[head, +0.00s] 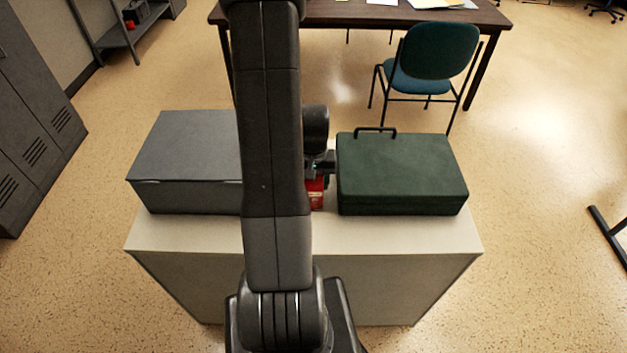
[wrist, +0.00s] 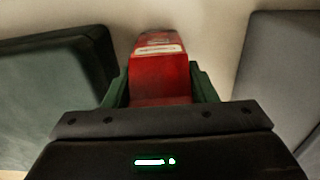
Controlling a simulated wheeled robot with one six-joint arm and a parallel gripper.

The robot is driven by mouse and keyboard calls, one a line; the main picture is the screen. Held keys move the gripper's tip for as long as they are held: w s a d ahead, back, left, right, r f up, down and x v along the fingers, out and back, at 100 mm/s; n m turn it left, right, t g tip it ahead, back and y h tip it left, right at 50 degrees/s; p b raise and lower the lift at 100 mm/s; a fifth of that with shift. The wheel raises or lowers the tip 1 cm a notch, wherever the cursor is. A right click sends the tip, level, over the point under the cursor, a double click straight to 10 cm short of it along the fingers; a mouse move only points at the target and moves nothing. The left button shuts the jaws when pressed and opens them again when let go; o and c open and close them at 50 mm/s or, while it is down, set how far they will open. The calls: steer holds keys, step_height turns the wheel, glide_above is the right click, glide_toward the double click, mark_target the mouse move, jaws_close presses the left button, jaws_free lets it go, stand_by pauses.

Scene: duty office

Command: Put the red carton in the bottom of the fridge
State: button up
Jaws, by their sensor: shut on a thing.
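The red carton (head: 315,194) is on or just above the pale cabinet top, in the gap between a grey box and a dark green case. In the head view my arm hides most of it. In the wrist view the red carton (wrist: 161,75) stands between the green fingers of my gripper (wrist: 160,88), with a pale label near its far end. The gripper is shut on it. In the head view my gripper (head: 322,180) is mostly hidden behind my arm. I cannot tell whether the carton touches the cabinet top. No fridge can be made out.
The grey box (head: 185,160) is close on the left and the dark green case (head: 402,175) close on the right, both on the pale cabinet (head: 390,240). A desk (head: 340,14) and a teal chair (head: 438,52) stand beyond. Grey lockers (head: 35,130) are at far left. Floor is open at right.

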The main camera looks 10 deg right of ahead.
steer(key=shift+f, duration=0.15)
steer(key=o, duration=1.2)
